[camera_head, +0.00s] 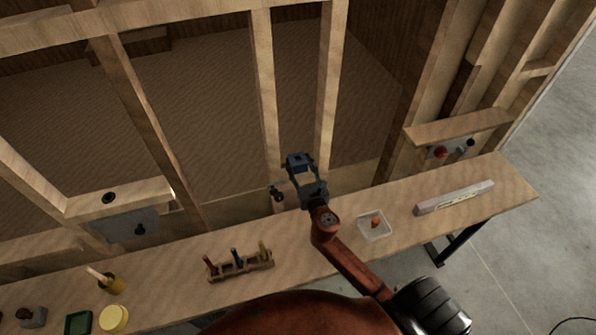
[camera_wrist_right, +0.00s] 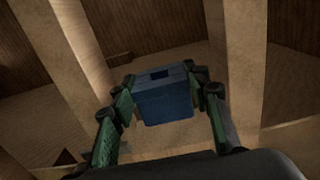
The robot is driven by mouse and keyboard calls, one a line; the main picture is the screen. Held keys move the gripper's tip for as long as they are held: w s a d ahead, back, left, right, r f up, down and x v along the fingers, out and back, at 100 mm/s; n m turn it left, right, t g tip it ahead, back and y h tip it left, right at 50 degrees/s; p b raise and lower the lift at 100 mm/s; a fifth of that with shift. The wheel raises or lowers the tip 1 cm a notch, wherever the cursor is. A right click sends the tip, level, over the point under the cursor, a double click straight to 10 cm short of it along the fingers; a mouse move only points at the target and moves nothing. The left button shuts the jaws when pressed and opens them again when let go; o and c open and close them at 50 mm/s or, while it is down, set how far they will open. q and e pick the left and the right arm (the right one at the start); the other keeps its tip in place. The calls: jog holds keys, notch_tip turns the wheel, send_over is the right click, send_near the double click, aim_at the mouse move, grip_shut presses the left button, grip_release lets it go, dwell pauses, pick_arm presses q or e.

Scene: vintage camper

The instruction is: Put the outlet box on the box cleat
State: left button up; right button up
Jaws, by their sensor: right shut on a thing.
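The blue outlet box (camera_head: 298,160) is held between the fingers of my right gripper (camera_head: 301,172), raised beyond the bench in front of the wall framing. In the right wrist view the blue box (camera_wrist_right: 164,100) sits between both green-padded fingers (camera_wrist_right: 160,95), with a dark slot in its upper face. I cannot make out for sure which piece is the box cleat. A small dark fitting (camera_head: 277,192) shows at the foot of the stud (camera_head: 264,90), left of my right gripper. My left gripper is not in view.
The long wooden bench (camera_head: 330,255) carries a rack of tools (camera_head: 240,264), a white tray (camera_head: 374,226) with an orange thing, a level (camera_head: 454,197) and a yellow round lid (camera_head: 114,318). Ledges with plates stand left (camera_head: 118,198) and right (camera_head: 458,127). Another stud (camera_head: 329,90) rises near my gripper.

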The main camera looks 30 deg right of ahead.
aim_at(299, 169)
jog(key=shift+w+f, duration=0.25)
jog(key=shift+f, duration=0.05)
jog(key=shift+w+d+f+b, duration=0.2)
jog(key=shift+w+f+b, duration=0.1)
jog(key=shift+f+b, duration=0.1)
notch_tip(299, 169, down, 3)
jog(key=shift+w+r+b, duration=0.1)
jog(key=shift+b, duration=0.65)
jog(key=shift+f, duration=0.35)
jog(key=shift+r, duration=0.2)
jog(key=shift+f, duration=0.2)
jog(key=o, duration=1.4)
jog(key=shift+c, duration=0.2)
jog(key=shift+o, duration=0.4)
